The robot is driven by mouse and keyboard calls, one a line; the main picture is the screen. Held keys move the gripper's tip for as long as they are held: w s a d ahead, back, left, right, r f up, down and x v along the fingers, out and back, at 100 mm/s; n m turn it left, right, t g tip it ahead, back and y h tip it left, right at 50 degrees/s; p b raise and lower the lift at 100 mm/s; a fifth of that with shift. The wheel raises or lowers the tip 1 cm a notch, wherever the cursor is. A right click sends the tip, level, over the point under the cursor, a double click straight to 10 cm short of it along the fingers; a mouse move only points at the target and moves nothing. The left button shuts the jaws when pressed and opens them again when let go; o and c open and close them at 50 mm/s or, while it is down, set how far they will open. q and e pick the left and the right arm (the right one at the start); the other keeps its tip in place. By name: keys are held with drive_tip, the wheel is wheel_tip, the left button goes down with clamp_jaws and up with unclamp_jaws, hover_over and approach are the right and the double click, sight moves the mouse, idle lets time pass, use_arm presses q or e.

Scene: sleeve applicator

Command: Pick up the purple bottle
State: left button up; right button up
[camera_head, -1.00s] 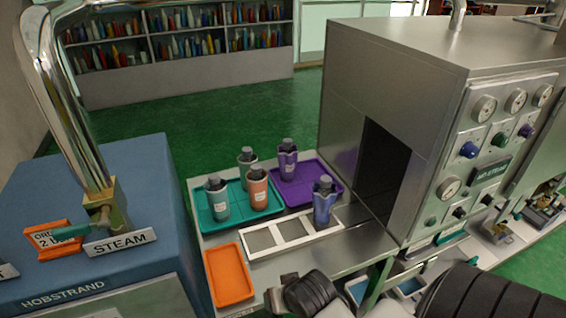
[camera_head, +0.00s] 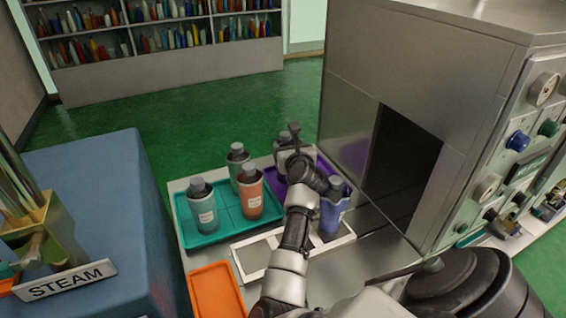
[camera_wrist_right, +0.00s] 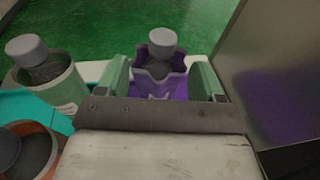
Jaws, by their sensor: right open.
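The purple bottle (camera_wrist_right: 160,78), with a grey cap, stands between the two green-padded fingers of my right gripper (camera_wrist_right: 160,70) in the right wrist view. The fingers are open, one on each side of it; whether they touch it is unclear. In the head view my right gripper (camera_head: 296,150) is over the purple tray (camera_head: 325,163) and hides most of the bottle. My left gripper is not in view.
A teal tray (camera_head: 228,222) left of the gripper holds grey-green and orange (camera_head: 250,193) bottles. A blue-violet bottle (camera_head: 333,212) stands in a white frame (camera_head: 250,262) close to my arm. A metal machine (camera_head: 350,110) rises at right. An orange tray (camera_head: 215,290) lies in front.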

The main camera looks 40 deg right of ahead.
sight(284, 137)
drive_tip(key=shift+w+d, duration=0.35)
drive_tip(key=shift+w, duration=0.3)
drive_tip(key=shift+p+x, duration=0.55)
drive_tip(key=shift+x, duration=2.4)
drive_tip(key=shift+s+f, duration=0.1)
clamp_jaws()
